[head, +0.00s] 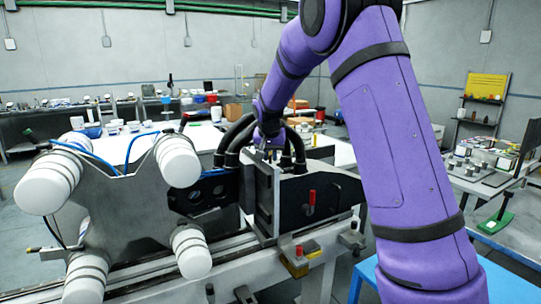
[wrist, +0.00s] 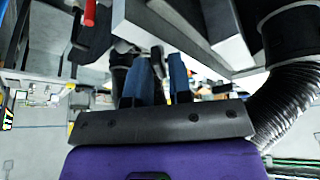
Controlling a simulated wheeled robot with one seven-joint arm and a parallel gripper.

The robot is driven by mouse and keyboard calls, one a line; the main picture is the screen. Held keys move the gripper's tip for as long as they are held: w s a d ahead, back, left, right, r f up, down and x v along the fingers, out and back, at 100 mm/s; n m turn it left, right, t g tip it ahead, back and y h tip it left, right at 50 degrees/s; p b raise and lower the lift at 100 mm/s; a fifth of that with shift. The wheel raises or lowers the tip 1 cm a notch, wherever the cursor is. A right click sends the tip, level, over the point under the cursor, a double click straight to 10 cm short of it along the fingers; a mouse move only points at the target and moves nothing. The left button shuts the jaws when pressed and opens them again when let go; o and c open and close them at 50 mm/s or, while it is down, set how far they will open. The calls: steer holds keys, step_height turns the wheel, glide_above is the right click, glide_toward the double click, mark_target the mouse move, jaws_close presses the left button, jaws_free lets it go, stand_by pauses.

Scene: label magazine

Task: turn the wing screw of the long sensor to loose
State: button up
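My gripper (head: 268,143) is at the upper part of the dark label machine (head: 330,192), just above its upright grey plate, and is partly hidden by black hoses. In the wrist view my gripper's two blue fingers (wrist: 160,82) stand a little apart. A small dark part (wrist: 157,62) shows in the gap between the fingertips. I cannot tell whether it is the wing screw, or whether the fingers touch it. I cannot make out the long sensor or its wing screw for certain in either view.
Black hoses (head: 236,135) curve close by my gripper; a ribbed hose (wrist: 290,100) is at right in the wrist view. A grey plate with white rollers (head: 180,160) stands at left. A red handle (head: 312,200) is on the machine's front. A white table (head: 130,150) lies behind.

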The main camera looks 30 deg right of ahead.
jaws_close()
steer(key=shift+d+n+y, duration=0.1)
steer(key=shift+n+y, duration=0.3)
steer(key=shift+n, duration=0.7)
steer(key=shift+n+t+y, duration=0.3)
steer(key=shift+n+y, duration=0.2)
steer(key=shift+n, duration=0.8)
steer(key=shift+o, duration=2)
jaws_free()
